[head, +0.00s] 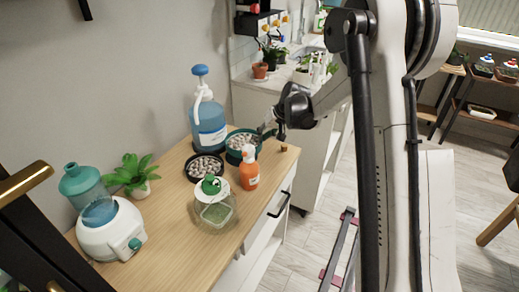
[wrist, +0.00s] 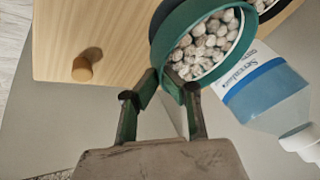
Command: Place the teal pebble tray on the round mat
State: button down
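The teal pebble tray (head: 232,157) is round, filled with pale pebbles, and stands near the back right of the wooden table, behind an orange bottle. In the wrist view the teal tray (wrist: 161,40) fills the upper middle. My gripper (head: 270,132) is at its right side. In the wrist view my gripper's fingers (wrist: 168,92) are apart, with the tray's edge between or just in front of the tips. I cannot tell whether they clamp it. I cannot make out the round mat for certain.
A black pebble tray (head: 190,170) sits just left of the teal one. Close by stand a blue pump jug (head: 207,130), orange bottle (head: 249,172) and green-lidded jar (head: 215,208). A plant (head: 133,172) and white dispenser (head: 112,232) are at left. A small wooden knob (wrist: 83,68) is near the table edge.

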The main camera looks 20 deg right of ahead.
jog(key=shift+f, duration=2.25)
jog(key=c, duration=1.9)
grip_release()
jog(key=shift+s, duration=0.1)
